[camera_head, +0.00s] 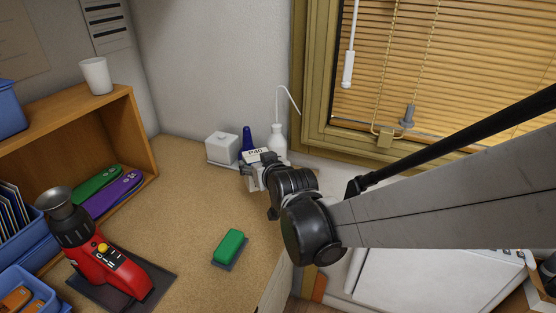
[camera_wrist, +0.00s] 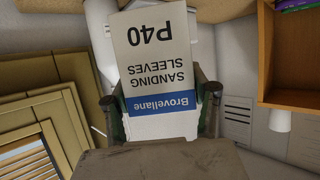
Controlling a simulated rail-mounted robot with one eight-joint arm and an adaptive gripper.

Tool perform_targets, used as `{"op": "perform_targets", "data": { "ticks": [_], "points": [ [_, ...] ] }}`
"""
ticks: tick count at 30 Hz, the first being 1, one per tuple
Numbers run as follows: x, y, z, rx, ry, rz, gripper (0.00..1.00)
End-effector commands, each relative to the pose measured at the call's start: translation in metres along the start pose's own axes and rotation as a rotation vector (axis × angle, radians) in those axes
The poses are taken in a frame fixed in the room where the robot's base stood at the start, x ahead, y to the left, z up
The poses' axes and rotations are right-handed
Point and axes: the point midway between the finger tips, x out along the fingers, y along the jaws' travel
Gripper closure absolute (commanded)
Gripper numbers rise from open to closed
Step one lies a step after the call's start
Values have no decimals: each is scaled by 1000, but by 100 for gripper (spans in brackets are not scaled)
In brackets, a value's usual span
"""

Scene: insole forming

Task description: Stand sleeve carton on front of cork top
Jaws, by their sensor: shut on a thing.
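The sleeve carton (camera_head: 257,154) is white, with a blue band and the printing "P40 SANDING SLEEVES". In the wrist view the carton (camera_wrist: 157,75) fills the middle, its print upside down. My gripper (camera_head: 258,177) is shut on it, with a finger on each side of the carton (camera_wrist: 160,112) near its blue band. The cork top (camera_head: 185,215) is the tan work surface. The carton is at its far right part, near the back items; I cannot tell whether it touches the cork. My gripper hides the carton's lower part in the head view.
A white box (camera_head: 222,147), a blue cone-tipped bottle (camera_head: 247,138) and a white bottle (camera_head: 278,138) stand close behind the carton. A green block (camera_head: 230,246) and a red heat tool (camera_head: 108,265) are on the front. A wooden shelf (camera_head: 137,135) is left. Mid-cork is clear.

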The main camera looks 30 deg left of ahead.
Motion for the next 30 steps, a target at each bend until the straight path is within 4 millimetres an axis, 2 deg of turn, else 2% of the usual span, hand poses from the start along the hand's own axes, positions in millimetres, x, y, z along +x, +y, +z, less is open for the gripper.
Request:
{"op": "perform_targets", "data": {
  "ticks": [1,3,9,14,21,30],
  "points": [
    [-1,-15,2,-7,0,-18,76],
    [1,-18,8,-9,0,-21,76],
    [13,-21,34,-11,0,-26,76],
    [18,-23,44,-12,0,-27,76],
    [30,-27,73,-14,0,-33,76],
    [30,-27,74,-14,0,-33,76]
  ]
}}
